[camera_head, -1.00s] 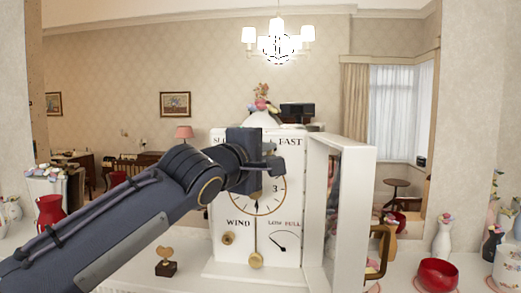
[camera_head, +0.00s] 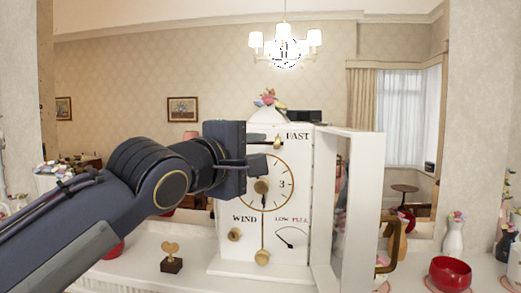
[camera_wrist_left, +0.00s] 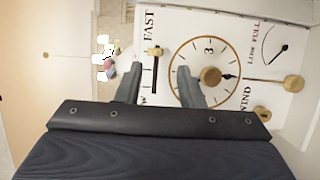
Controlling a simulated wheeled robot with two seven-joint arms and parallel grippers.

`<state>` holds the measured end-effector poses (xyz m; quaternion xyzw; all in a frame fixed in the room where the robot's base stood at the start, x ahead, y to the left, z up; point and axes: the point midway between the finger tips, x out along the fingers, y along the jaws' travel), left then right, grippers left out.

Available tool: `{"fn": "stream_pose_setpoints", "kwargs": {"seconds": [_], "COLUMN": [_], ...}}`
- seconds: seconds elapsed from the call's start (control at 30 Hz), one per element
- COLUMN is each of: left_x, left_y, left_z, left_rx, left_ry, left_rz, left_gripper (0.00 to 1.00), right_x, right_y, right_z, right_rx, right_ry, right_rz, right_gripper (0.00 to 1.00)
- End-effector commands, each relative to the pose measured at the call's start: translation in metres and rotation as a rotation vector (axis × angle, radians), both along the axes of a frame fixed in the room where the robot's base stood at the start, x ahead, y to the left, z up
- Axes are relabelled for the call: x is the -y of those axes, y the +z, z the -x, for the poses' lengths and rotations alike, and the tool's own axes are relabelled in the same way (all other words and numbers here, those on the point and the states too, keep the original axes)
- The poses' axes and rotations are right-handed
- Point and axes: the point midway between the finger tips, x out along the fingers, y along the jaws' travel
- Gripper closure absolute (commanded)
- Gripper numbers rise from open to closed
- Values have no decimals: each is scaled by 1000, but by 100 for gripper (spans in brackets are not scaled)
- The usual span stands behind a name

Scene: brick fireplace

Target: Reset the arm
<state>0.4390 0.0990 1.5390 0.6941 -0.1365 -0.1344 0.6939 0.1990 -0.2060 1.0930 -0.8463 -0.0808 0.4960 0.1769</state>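My left gripper (camera_head: 256,163) is in front of the upper left of a white clock (camera_head: 292,257). In the left wrist view its two fingers (camera_wrist_left: 158,84) are apart with nothing between them. The clock's slider knob (camera_head: 277,143) sits near FAST; in the left wrist view the slider (camera_wrist_left: 155,52) shows just beyond the fingers. The dial centre knob (camera_head: 261,186) is beside the gripper, and it also shows in the left wrist view (camera_wrist_left: 210,76). The wrist hides the dial's left part and the SLOW end. My right gripper is out of view.
The clock's white door (camera_head: 358,215) stands open on the right. A small heart trophy (camera_head: 171,258) is on the white mantel left of the clock. A red bowl (camera_head: 450,273) and vases (camera_head: 453,236) stand to the right. A mirror is behind.

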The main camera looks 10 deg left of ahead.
Motion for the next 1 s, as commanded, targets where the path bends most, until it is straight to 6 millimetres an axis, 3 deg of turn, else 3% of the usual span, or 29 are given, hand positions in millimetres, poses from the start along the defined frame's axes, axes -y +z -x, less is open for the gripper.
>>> {"fn": "stream_pose_setpoints", "kwargs": {"seconds": [0.37,0.47,0.53,0.67,0.77,1.0], "left_x": [-2,-6,-13,-39,-64,-111], "left_y": [0,-10,-28,-89,-148,-284], "left_z": [5,5,6,12,24,79], "left_rx": [0,-11,-30,-103,-183,-373], "left_ry": [0,8,23,50,43,-99], "left_rz": [-2,-37,-106,-328,-518,-871], "left_gripper": [65,65,65,65,65,65], "right_x": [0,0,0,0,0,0], "right_y": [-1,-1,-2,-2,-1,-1], "right_z": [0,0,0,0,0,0], "right_rx": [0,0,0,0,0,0], "right_ry": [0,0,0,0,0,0], "right_rz": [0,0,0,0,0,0], "right_gripper": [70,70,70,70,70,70]}}
